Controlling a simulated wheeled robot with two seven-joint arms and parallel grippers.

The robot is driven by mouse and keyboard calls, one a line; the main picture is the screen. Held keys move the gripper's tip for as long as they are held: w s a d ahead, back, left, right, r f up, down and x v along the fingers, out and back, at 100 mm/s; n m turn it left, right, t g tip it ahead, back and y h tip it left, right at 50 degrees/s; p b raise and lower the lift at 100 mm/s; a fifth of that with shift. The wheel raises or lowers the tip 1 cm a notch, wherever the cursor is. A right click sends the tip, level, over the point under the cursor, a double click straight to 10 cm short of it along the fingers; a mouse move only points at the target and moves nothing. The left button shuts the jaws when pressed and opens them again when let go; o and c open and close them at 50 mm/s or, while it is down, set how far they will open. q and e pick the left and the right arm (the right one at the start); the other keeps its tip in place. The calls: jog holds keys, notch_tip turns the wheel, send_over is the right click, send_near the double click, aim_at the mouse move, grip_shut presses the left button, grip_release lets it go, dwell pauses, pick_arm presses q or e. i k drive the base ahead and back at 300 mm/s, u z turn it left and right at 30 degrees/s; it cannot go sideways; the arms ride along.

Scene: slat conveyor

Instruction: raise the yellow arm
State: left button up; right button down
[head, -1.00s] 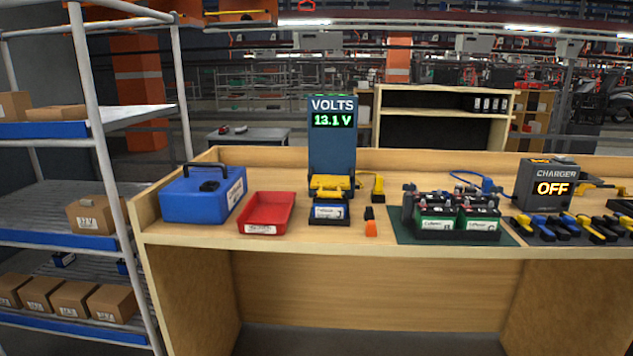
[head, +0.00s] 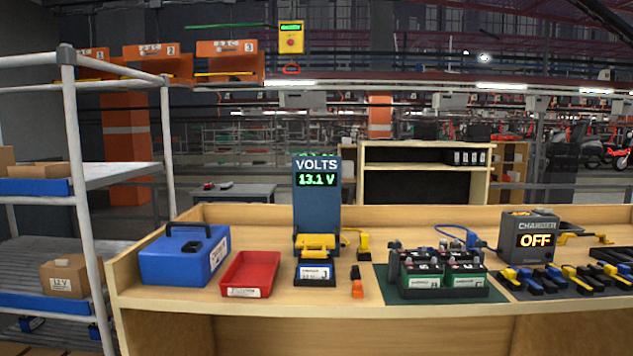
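The yellow arm (head: 315,241) sits low at the foot of the blue volt meter stand (head: 317,216), just above a small battery with a white and blue label (head: 314,273). I cannot tell whether the arm touches the battery. The meter display (head: 317,180) reads 13.1 V. A yellow connector (head: 363,243) stands just right of the stand. Neither of my grippers shows in the head view.
On the wooden bench (head: 200,294) are a blue case (head: 185,257), a red tray (head: 250,273), a small orange and black item (head: 357,284), a rack of batteries (head: 440,272) and a charger reading OFF (head: 528,237). A shelf rack (head: 82,200) stands left.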

aim_at(306, 243)
jog(key=u, duration=0.1)
jog(key=i, duration=0.8)
jog(key=u, duration=0.8)
